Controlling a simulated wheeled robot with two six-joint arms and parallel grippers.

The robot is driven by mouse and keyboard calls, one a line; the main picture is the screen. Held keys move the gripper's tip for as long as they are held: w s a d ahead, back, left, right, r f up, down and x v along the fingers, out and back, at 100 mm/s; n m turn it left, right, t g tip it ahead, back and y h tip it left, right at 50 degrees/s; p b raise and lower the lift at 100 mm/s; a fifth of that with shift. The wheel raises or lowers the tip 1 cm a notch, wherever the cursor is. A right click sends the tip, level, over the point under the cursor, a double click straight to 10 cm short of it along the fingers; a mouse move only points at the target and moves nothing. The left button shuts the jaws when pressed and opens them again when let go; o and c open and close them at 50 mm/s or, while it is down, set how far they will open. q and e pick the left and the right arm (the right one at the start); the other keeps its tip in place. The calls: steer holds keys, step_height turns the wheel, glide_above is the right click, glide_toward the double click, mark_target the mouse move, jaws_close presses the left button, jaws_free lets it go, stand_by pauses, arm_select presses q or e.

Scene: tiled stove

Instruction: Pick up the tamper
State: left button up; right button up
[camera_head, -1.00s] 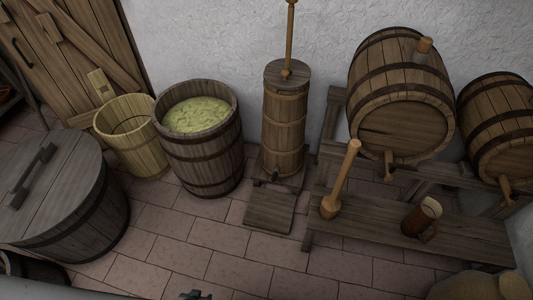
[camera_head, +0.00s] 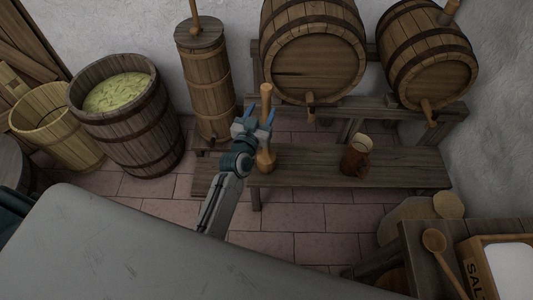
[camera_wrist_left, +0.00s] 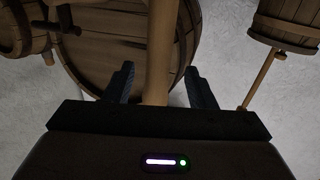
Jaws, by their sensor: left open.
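The tamper (camera_head: 266,161), a pale wooden tool with a thick rounded lower end and a long handle, stands on the wooden bench (camera_head: 320,173). My left gripper (camera_head: 260,111) is open with its two dark fingers at the handle. In the left wrist view the handle (camera_wrist_left: 159,45) runs between the open fingers (camera_wrist_left: 161,85), with a gap on each side. The middle of the tamper is partly hidden behind the gripper in the head view. My right gripper is not in view.
A brown mug (camera_head: 356,158) stands on the bench to the right. Two barrels (camera_head: 313,62) lie on a rack behind, and a wooden churn (camera_head: 207,85) stands at the left. A tub of green mash (camera_head: 135,140) is further left. A salt box (camera_head: 480,268) is at lower right.

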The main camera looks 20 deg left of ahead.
mark_target(269, 99)
arm_select(q)
steer(key=shift+w, duration=0.65)
steer(key=w, duration=0.5)
steer(key=shift+d+f, duration=0.15)
steer(key=shift+d, duration=0.05)
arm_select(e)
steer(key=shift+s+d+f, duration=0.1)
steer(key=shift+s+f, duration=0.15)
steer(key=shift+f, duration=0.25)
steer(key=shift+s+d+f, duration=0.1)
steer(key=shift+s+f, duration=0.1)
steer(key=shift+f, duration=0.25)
arm_select(q)
steer(key=shift+c, duration=0.2)
jaws_close()
